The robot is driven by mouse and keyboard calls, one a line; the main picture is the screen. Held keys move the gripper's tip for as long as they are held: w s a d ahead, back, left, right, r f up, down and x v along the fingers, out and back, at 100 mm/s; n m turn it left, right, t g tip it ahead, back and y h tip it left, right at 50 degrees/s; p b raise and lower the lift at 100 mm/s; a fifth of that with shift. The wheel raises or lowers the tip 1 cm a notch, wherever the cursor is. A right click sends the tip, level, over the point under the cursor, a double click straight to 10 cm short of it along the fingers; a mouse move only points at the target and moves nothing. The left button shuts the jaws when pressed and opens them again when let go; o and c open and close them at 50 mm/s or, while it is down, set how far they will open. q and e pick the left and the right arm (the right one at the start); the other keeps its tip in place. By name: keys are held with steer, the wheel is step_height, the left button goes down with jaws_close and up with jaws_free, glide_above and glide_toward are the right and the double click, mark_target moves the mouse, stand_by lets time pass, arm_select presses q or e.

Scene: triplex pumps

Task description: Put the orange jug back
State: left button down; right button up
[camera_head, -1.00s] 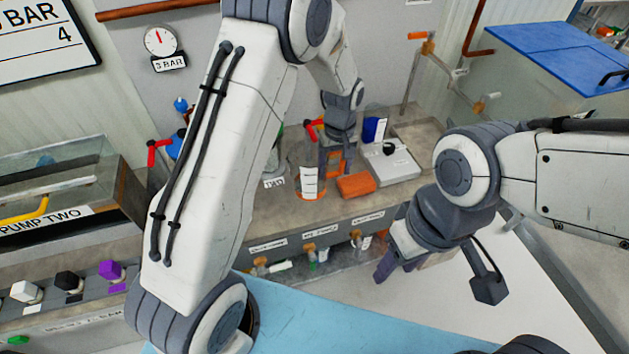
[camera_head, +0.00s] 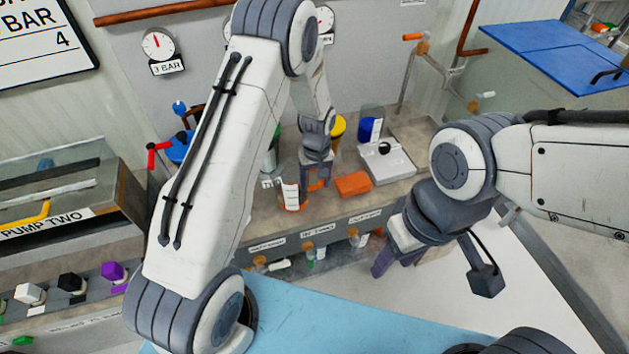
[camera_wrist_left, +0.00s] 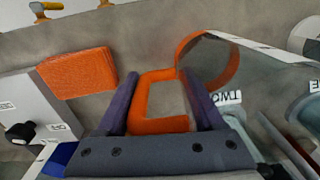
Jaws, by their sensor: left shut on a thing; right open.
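The orange jug is a clear vessel with orange trim and a white label (camera_head: 291,196). It is at the bench in the head view, left of the orange block. My left gripper (camera_head: 316,182) is shut on its orange handle, which shows between the fingers in the left wrist view (camera_wrist_left: 160,122). The clear body and orange ring (camera_wrist_left: 222,68) are beside the fingers there. I cannot tell whether the jug's base touches the bench. My right gripper (camera_head: 384,262) is open and empty, in front of the bench.
An orange block (camera_head: 353,184) lies right of the jug, near a grey-white device (camera_head: 388,165) and a blue container (camera_head: 370,130). A yellow-topped item (camera_head: 338,127) stands behind my left gripper. Labelled fittings line the bench front. A "TWO" label (camera_wrist_left: 226,98) is close to the jug.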

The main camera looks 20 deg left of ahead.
arm_select(q)
jaws_free()
steer(key=shift+r, duration=0.25)
step_height(320, 180, up, 11)
steer(key=shift+d+r+b, duration=0.1)
steer(key=shift+d+b, duration=0.05)
steer(key=shift+b, duration=0.75)
steer(key=s+d+r+m, duration=0.4)
steer(key=s+d+r, duration=0.1)
steer(key=s, duration=0.2)
steer(key=s+d+r+m, duration=0.3)
steer(key=s+d+r, duration=0.15)
steer(key=s, duration=0.35)
steer(key=s+m, duration=0.2)
steer(key=s, duration=0.2)
steer(key=s+m+h, duration=0.1)
steer(key=s+m, duration=0.1)
steer(key=s, duration=0.3)
steer(key=s+m, duration=0.2)
steer(key=s, duration=0.2)
steer(key=shift+s+d+r+m, duration=0.3)
steer(key=shift+s+d+r, duration=0.05)
steer(key=shift+s+r, duration=0.05)
